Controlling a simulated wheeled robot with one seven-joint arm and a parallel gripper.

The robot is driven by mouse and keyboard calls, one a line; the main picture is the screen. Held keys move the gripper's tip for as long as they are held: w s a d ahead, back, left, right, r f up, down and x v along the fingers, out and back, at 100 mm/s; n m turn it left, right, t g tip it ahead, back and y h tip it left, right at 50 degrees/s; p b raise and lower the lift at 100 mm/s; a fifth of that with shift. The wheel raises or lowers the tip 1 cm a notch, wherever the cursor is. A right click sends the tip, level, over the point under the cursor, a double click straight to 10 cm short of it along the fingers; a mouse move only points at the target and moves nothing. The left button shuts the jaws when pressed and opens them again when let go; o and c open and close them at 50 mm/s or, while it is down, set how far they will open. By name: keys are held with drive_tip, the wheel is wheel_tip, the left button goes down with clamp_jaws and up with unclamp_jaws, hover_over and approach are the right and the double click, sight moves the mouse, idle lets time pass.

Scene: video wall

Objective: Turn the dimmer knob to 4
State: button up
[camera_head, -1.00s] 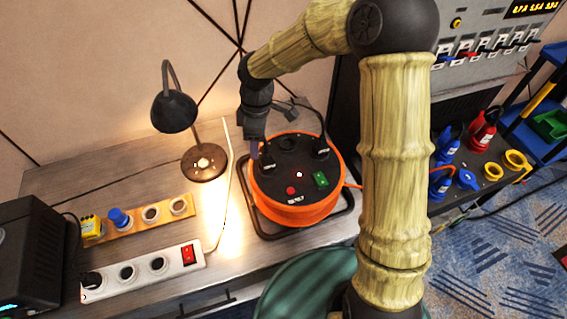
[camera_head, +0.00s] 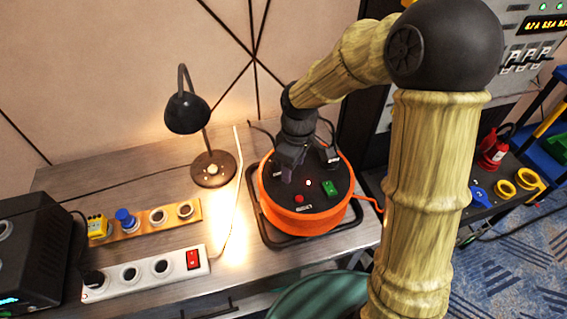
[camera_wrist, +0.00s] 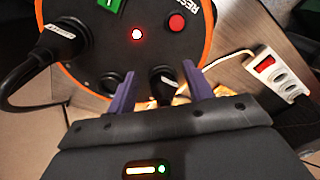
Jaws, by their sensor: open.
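I cannot single out a numbered dimmer knob in either view. A small pale round part (camera_head: 211,170) sits on the black desk lamp's base (camera_head: 226,178); I cannot tell whether it is the knob, and no numbers are readable. My gripper (camera_head: 287,172) is over the left part of the orange cable reel (camera_head: 300,222), away from the lamp. In the wrist view my gripper (camera_wrist: 160,88) has its two purple fingers apart. They stand on either side of a black plug (camera_wrist: 162,80) in the reel's face; I cannot tell whether they touch it.
The reel has a red button (camera_head: 299,198) and a green switch (camera_head: 330,187). A white power strip (camera_head: 146,272) and a wooden board (camera_head: 170,217) with a blue plug (camera_head: 125,217) lie left. A black box (camera_head: 35,255) stands far left.

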drive_tip(key=s+d+r+m+t, duration=0.2)
drive_tip(key=s+d+m, duration=0.7)
drive_tip(key=d+m, duration=0.3)
drive_tip(key=shift+s+d+r+t, duration=0.3)
drive_tip(key=shift+s+d+r, duration=0.1)
drive_tip(key=shift+d, duration=0.35)
drive_tip(key=shift+c, duration=0.4)
drive_tip(key=shift+c, duration=1.3)
